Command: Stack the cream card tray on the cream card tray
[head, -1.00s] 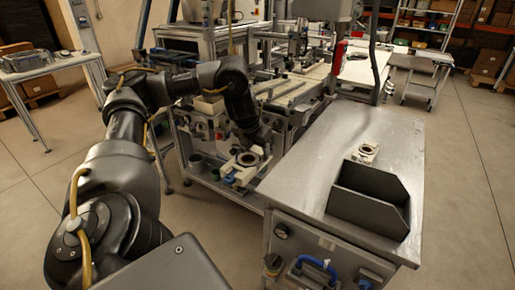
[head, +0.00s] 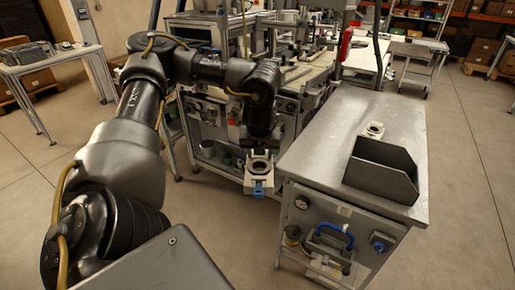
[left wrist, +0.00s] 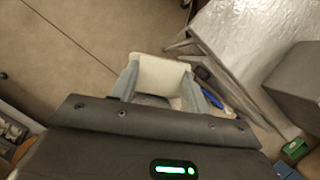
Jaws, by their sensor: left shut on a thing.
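A cream card tray (head: 249,183) with a dark ring shape on it hangs under my left arm in the head view, in front of the machine bench and left of the steel table. My left gripper (head: 259,153) is shut on it. In the left wrist view the tray's pale face (left wrist: 160,75) shows between the two grey fingers. A second cream card tray (head: 374,130), also with a dark ring, lies on the steel table behind the dark bin. The held tray is apart from it. My right gripper is not in view.
The steel table (head: 325,140) has bare surface left of the second tray. An open dark grey bin (head: 380,177) stands on its right part, close to that tray. The machine bench (head: 215,125) is behind my left arm. Open floor lies right of the table.

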